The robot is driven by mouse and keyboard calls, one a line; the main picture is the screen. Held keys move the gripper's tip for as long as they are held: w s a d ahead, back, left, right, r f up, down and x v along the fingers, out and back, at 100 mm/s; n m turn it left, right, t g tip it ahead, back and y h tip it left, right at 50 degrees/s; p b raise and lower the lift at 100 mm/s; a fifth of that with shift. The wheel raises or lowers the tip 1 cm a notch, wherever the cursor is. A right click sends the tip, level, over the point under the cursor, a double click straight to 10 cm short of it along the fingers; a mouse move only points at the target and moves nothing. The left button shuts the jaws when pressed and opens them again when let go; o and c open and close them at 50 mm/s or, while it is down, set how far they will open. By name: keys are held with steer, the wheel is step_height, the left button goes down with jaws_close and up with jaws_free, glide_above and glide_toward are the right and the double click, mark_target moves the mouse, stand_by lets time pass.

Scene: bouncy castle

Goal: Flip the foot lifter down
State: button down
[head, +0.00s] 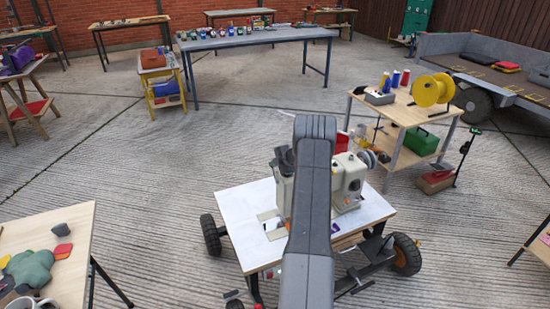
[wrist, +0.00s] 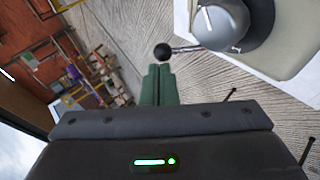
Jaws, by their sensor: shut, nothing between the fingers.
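A cream sewing machine (head: 348,182) stands on a white-topped wheeled table (head: 240,212) in the head view, partly hidden behind my arm. In the wrist view its cream body (wrist: 292,48) and a round grey part (wrist: 222,22) fill the upper right. A thin lever with a black ball knob (wrist: 162,52), seemingly the foot lifter, sticks out from the machine to the left. My gripper (wrist: 158,70) has its green fingers shut together with nothing between them. The fingertips are right at the knob; I cannot tell whether they touch it. In the head view my arm hides the lever.
A wooden cart (head: 405,110) with a yellow spool (head: 432,90) and a green box (head: 421,140) stands right behind the machine. A wooden table (head: 78,222) is at the lower left. A long grey table (head: 255,40) is at the back. Concrete floor between them is open.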

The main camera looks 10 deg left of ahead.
steer(key=shift+w+a+f+p, duration=0.15)
steer(key=shift+w+a+p, duration=0.35)
steer(key=shift+w+p, duration=0.45)
steer(key=shift+w+a+f+g+h+p, duration=0.25)
steer(key=shift+f+g+h+p, duration=0.1)
steer(key=shift+g+h, duration=0.15)
steer(key=shift+w+a+f, duration=0.25)
steer(key=shift+a, duration=0.1)
steer(key=shift+s+a+r+p, duration=0.1)
steer(key=shift+r+p, duration=0.25)
steer(key=shift+p, duration=0.1)
steer(key=s+d+r, duration=0.1)
steer(key=d+r, duration=0.1)
steer(key=r, duration=0.3)
steer(key=s+d+r, duration=0.1)
steer(key=s+r, duration=0.1)
steer(key=r, duration=0.4)
steer(key=shift+d+r, duration=0.3)
steer(key=shift+d, duration=0.1)
steer(key=shift+w, duration=0.1)
